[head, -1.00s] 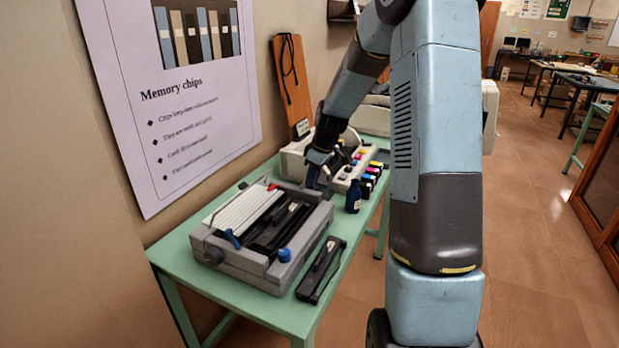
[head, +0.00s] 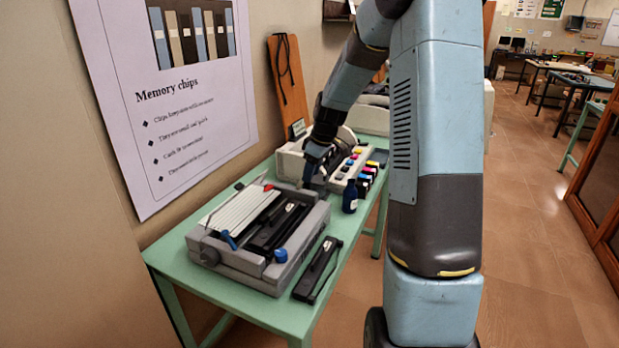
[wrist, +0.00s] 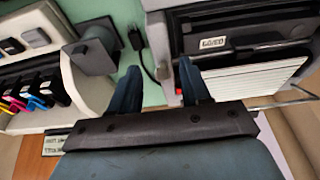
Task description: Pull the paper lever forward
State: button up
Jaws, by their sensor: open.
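The grey printer (head: 258,262) sits on the green table with its top open. A small red-tipped lever (head: 268,187) is at its back edge, a blue lever (head: 228,240) at its front left and a blue knob (head: 281,255) at its front right. I cannot tell which is the paper lever. My gripper (head: 306,184) points down beside the printer's back right corner. In the wrist view, my gripper (wrist: 160,72) is open, with nothing between its fingers. A small red part (wrist: 179,91) shows close to one finger, beside the printer (wrist: 160,45).
A cream printer (head: 290,165) with coloured cartridges (head: 364,184) stands behind my gripper. A wall poster (head: 165,120) is at the left.

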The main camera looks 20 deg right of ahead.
jog(key=v, duration=1.1)
jog(key=shift+r, duration=0.1)
jog(key=s+a+r+m+t+h, duration=0.1)
jog(key=s+a+r+m, duration=0.2)
jog(key=s, duration=0.5)
jog(key=s+a+r+m+h, duration=0.1)
jog(key=s+a+r, duration=0.35)
jog(key=s, duration=0.35)
jog(key=s+a+m+t, duration=0.1)
jog(key=s+m, duration=0.4)
jog(key=s, duration=1.2)
jog(key=shift+r+t, duration=0.3)
jog(key=shift+t, duration=0.4)
jog(key=shift+s, duration=0.15)
jog(key=shift+c, duration=0.4)
